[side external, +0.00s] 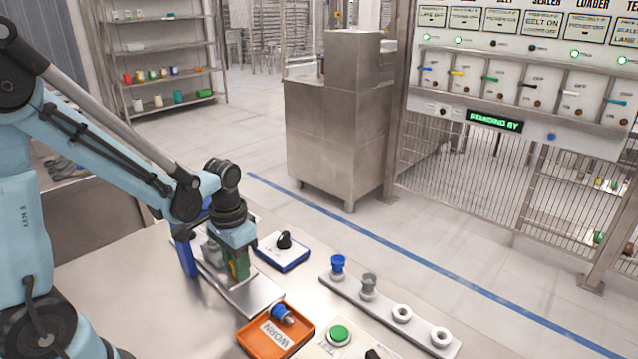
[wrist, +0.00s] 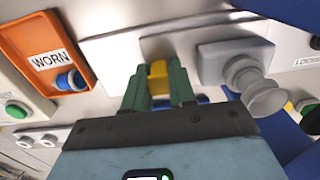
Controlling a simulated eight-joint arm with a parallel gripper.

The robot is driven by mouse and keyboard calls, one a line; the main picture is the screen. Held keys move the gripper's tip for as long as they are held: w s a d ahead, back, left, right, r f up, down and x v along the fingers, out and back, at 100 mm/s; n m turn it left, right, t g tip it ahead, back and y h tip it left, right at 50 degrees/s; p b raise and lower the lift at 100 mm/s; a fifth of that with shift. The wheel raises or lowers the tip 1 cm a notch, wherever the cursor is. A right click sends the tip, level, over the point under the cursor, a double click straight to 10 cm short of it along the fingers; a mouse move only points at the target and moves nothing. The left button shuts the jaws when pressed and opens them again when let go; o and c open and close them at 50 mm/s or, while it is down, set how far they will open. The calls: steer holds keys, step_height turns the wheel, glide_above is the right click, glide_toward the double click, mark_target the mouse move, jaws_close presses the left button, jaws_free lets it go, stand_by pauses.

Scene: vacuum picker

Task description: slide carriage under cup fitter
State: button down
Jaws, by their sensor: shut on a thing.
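My gripper (wrist: 158,88) has green fingers, shut on a small yellow piece (wrist: 158,70) at the metal plate. In the side view my gripper (side external: 237,268) is low over the bench. Next to the yellow piece is a grey block (wrist: 232,58), which looks like the carriage, with a grey ribbed cup (wrist: 265,97) on its side; the block (side external: 212,252) is partly hidden behind my gripper in the side view. A blue upright (side external: 186,258), perhaps part of the cup fitter, stands just left of it. Whether the cup lies under the fitter cannot be told.
An orange WORN tray (side external: 249,335) holding a blue cup (side external: 282,313) is at the plate's near end. A black knob on a base (side external: 284,243) stands behind right. A cup rack (side external: 385,309) and green button (side external: 339,333) are to the right. The plate (side external: 262,298) is bare toward the tray.

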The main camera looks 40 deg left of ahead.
steer(key=c, duration=1)
jaws_free()
steer(key=shift+r, duration=0.1)
step_height(320, 180, up, 12)
